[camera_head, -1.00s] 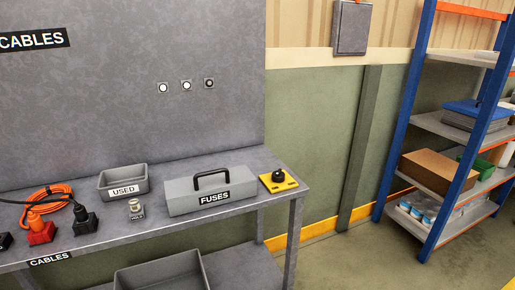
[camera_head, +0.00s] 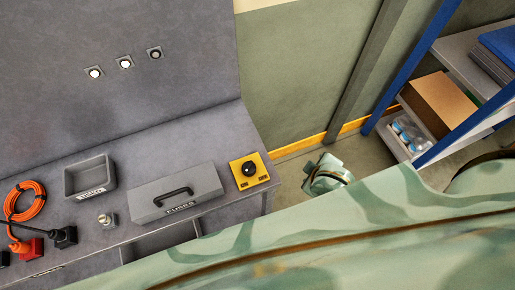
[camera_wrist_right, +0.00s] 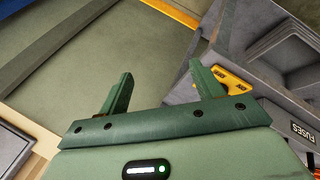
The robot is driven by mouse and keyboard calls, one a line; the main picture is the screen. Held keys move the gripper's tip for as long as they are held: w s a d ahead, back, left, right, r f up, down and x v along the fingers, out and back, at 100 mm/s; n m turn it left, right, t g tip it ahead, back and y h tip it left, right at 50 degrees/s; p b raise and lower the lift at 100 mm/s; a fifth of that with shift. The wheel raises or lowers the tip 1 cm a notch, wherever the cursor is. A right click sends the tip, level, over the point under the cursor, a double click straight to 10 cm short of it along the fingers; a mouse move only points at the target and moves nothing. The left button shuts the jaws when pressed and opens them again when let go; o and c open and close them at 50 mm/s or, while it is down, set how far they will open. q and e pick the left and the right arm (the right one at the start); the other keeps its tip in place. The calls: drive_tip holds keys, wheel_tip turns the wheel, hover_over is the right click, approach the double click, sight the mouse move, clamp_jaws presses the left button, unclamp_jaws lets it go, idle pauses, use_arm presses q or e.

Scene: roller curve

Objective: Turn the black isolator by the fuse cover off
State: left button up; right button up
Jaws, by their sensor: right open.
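The black isolator (camera_head: 249,169) is a round knob on a yellow plate at the bench's right end in the head view. The grey fuse cover (camera_head: 178,202), labelled FUSES and with a black handle, sits just left of it. My right gripper (camera_wrist_right: 160,69) is open and empty in the right wrist view, apart from the isolator. Its right finger overlaps the yellow plate (camera_wrist_right: 237,85), and I cannot make out the knob there. My left gripper is not in view.
A grey USED bin (camera_head: 91,177), a small metal part (camera_head: 106,220), an orange cable (camera_head: 26,200) and plugs lie further left on the bench. Shelving (camera_head: 462,50) stands at the right. My green arm covers the head view's lower right.

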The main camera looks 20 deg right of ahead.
wheel_tip(320, 180, up, 16)
drive_tip(key=w+m+p, duration=0.2)
drive_tip(key=p, duration=0.6)
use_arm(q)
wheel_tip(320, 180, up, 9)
use_arm(e)
drive_tip(key=m+g+y+b, duration=0.1)
drive_tip(key=m+g+y, duration=0.2)
drive_tip(key=m+g, duration=0.45)
hover_over(249, 165)
drive_tip(key=shift+m+t, duration=0.55)
drive_tip(key=shift+t, duration=0.3)
wheel_tip(249, 165, down, 19)
use_arm(q)
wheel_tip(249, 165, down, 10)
drive_tip(key=b, duration=0.9)
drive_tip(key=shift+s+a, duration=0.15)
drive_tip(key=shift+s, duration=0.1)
use_arm(e)
wheel_tip(249, 165, down, 9)
drive_tip(key=shift+w+r, duration=0.1)
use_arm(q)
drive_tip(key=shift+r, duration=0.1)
use_arm(e)
drive_tip(key=c, duration=1)
